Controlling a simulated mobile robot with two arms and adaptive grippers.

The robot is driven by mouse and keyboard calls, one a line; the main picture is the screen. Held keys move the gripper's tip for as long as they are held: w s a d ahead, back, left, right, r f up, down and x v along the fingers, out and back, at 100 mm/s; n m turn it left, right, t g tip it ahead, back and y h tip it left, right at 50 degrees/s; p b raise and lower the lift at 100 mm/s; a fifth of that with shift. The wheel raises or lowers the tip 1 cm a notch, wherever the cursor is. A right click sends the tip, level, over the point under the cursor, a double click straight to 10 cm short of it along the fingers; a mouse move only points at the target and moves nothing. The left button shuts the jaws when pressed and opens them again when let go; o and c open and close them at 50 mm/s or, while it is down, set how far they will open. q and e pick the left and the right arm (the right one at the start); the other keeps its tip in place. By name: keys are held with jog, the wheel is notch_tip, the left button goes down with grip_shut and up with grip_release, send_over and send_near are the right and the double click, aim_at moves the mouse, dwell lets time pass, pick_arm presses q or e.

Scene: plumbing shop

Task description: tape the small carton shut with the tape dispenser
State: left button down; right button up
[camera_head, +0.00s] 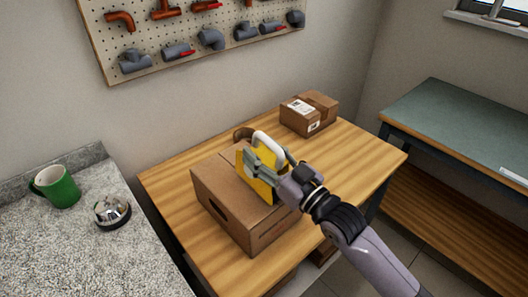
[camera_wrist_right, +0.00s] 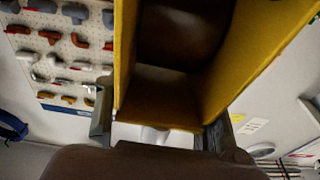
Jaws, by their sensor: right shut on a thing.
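A yellow tape dispenser (camera_head: 257,184) with a white handle (camera_head: 270,146) is in my right gripper (camera_head: 270,163), which is shut on it. In the right wrist view the dispenser's yellow sides (camera_wrist_right: 126,55) stand between the two fingers (camera_wrist_right: 163,125), with a brown roll (camera_wrist_right: 185,35) inside. My left gripper is not in view.
The wooden table (camera_head: 165,185) has free room at its left and right. A granite counter (camera_head: 75,245) with a green mug (camera_head: 58,189) and a bell (camera_head: 113,211) is at the left. A green-topped bench (camera_head: 460,130) is at the right. A pegboard (camera_head: 105,45) hangs above.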

jog(key=shift+r, duration=0.15)
jog(key=shift+f+b, duration=0.35)
jog(key=shift+f, duration=0.5)
dwell(0.3)
jog(key=shift+w+a+r, duration=0.1)
jog(key=shift+w+a, duration=0.15)
jog(key=shift+w, duration=0.05)
jog(key=shift+x, duration=1.25)
jog(key=shift+f, duration=0.25)
jog(key=shift+w+a, duration=0.1)
jog(key=shift+f+x, duration=0.15)
jog(key=shift+x, duration=0.65)
jog(key=shift+f+x, duration=0.1)
jog(key=shift+x, duration=0.65)
